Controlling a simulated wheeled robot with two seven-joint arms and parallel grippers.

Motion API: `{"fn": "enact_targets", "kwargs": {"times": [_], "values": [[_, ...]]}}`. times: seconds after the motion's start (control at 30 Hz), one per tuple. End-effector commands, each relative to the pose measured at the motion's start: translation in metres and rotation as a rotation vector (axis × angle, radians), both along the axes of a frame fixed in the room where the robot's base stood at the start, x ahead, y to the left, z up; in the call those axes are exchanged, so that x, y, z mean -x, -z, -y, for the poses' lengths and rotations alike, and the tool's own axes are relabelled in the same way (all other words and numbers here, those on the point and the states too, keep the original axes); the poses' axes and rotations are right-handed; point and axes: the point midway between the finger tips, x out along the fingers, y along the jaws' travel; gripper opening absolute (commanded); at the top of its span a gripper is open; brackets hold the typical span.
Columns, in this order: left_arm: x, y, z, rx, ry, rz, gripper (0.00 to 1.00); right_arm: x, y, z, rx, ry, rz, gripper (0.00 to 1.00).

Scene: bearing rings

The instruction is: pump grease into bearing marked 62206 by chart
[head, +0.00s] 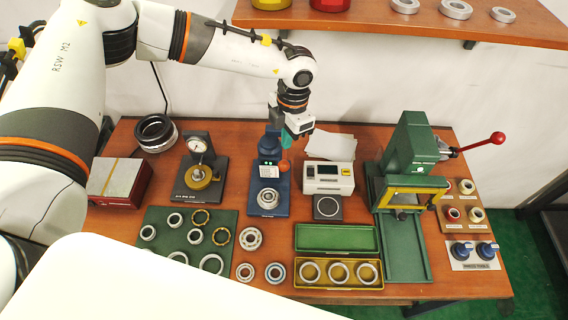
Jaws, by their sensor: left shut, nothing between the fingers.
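A blue grease station (283,207) stands at the middle of the bench, with a white label on its upright. A bearing (268,198) sits on its base. My left gripper (283,141) points down just beside the top of the station and is shut, with nothing seen held. Whether it touches the station is hard to tell. No bearing marking is readable. A white sheet (330,146) lies behind the scale; its print is not legible. My right gripper is out of view.
A white scale (328,178) stands right of the station, a green press (411,150) farther right. A dial gauge stand (200,172) is left. A green mat (152,222) holds several rings; a yellow tray (339,285) holds three. A shelf (400,25) hangs above.

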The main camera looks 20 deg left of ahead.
Motion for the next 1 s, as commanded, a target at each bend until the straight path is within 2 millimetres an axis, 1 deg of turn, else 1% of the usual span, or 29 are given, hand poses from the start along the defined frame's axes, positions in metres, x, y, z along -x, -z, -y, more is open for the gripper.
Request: {"fn": "enact_targets", "kwargs": {"times": [0.17,0.4,0.6,0.77,1.0], "values": [[0.001,0.013,-0.001,-0.002,0.0,-0.002,0.0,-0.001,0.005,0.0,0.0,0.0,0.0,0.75],[0.003,0.046,-0.003,-0.001,-0.001,-0.001,0.0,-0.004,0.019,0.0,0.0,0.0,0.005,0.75],[0.005,0.064,-0.004,0.0,-0.001,-0.001,0.0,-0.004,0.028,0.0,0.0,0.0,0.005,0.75],[0.005,0.07,-0.004,-0.001,-0.001,-0.001,0.0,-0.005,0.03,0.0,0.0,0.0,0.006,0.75],[0.005,0.07,-0.004,-0.001,-0.001,-0.001,0.0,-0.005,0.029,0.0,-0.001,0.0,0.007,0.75]]}}
